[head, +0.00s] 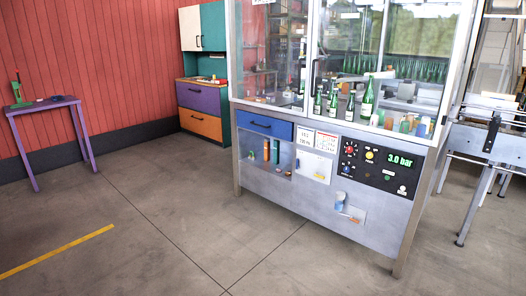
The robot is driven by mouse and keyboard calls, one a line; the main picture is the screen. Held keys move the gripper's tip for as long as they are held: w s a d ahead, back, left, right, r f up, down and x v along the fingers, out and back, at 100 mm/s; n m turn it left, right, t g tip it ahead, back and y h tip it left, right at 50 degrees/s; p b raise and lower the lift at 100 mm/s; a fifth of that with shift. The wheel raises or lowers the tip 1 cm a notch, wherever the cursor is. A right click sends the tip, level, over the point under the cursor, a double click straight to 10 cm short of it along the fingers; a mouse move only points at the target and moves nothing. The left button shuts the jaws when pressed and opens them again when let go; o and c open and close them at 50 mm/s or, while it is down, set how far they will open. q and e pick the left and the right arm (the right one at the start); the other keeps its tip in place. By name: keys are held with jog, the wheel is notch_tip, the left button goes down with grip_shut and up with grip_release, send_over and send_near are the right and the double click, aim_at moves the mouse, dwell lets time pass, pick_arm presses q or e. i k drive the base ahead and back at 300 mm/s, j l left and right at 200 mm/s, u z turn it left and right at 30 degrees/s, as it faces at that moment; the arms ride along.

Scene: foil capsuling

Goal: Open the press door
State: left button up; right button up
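The press (330,190) is a grey metal cabinet with a glazed upper part, standing right of centre. Its front has a large framed glass pane (420,45) that looks like the press door. A thin dark vertical handle (313,76) shows near its left edge. The door appears shut, though reflections in the glass make this hard to tell. Behind the glass, green bottles (367,99) stand upright on the work surface, with several small coloured pieces to their right. Neither of my grippers is in view.
The press front carries a control panel (381,166) reading 3.0 bar and a blue drawer (265,125). A purple table (45,107) stands at the left, a coloured cabinet (203,95) behind. A metal conveyor-like frame (487,143) is at the right. The floor ahead is clear.

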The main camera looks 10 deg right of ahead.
aim_at(310, 25)
jog(key=i+l+z, duration=0.1)
jog(key=i+z, duration=0.35)
jog(key=i, duration=1.6)
